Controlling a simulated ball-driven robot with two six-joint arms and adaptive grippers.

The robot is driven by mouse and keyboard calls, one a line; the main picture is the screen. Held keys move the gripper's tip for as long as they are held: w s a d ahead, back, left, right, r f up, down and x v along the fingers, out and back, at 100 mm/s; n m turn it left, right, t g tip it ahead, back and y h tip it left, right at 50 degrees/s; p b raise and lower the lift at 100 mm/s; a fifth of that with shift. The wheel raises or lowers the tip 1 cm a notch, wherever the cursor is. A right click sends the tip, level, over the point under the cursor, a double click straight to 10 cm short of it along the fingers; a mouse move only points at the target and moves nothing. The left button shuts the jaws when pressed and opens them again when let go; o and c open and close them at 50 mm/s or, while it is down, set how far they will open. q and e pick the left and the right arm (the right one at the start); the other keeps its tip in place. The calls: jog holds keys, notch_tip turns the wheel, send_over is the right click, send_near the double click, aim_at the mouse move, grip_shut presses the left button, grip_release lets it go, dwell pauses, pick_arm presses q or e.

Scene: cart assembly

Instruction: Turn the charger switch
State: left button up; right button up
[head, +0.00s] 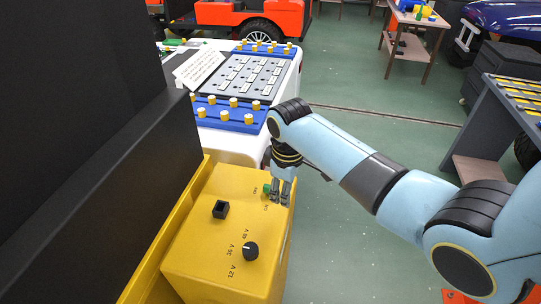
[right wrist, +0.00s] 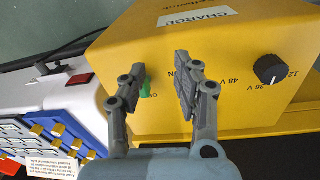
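The charger is a yellow box (head: 200,262) with its top face towards the head camera. A green switch (head: 267,188) sits near its far right edge, beside ON and OFF lettering. The switch also shows in the right wrist view (right wrist: 146,89), between the fingers and nearer the left-hand one. My right gripper (head: 281,198) is at the switch, fingers pointing at the panel. The right wrist view shows its two fingers (right wrist: 160,70) apart. I cannot tell whether either finger touches the switch. My left gripper is not in view.
A black voltage knob (head: 250,251) and a black square socket (head: 220,209) stand on the charger. A white cart (head: 235,145) with blue trays (head: 238,117) lies behind it. A large black structure fills the left side. Green floor is open behind my right arm.

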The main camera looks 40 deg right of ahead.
aim_at(270, 185)
jog(key=shift+n+g, duration=0.3)
jog(key=shift+n, duration=0.6)
jog(key=w+r, duration=0.1)
jog(key=w, duration=0.1)
jog(key=w+r, duration=0.1)
jog(key=w, duration=0.1)
jog(key=w+r+p, duration=0.1)
jog(key=r, duration=0.1)
jog(key=shift+w+d, duration=0.1)
jog(key=shift+w, duration=0.3)
notch_tip(270, 185, down, 6)
jog(key=b, duration=0.6)
jog(key=shift+f, duration=0.25)
jog(key=shift+f+b, duration=0.5)
jog(key=shift+f, duration=0.1)
grip_shut()
jog(key=n, duration=0.4)
jog(key=shift+n, duration=0.3)
jog(key=n, duration=0.3)
jog(key=shift+n, duration=0.4)
jog(key=n, duration=0.9)
jog(key=shift+o, duration=1.3)
grip_release()
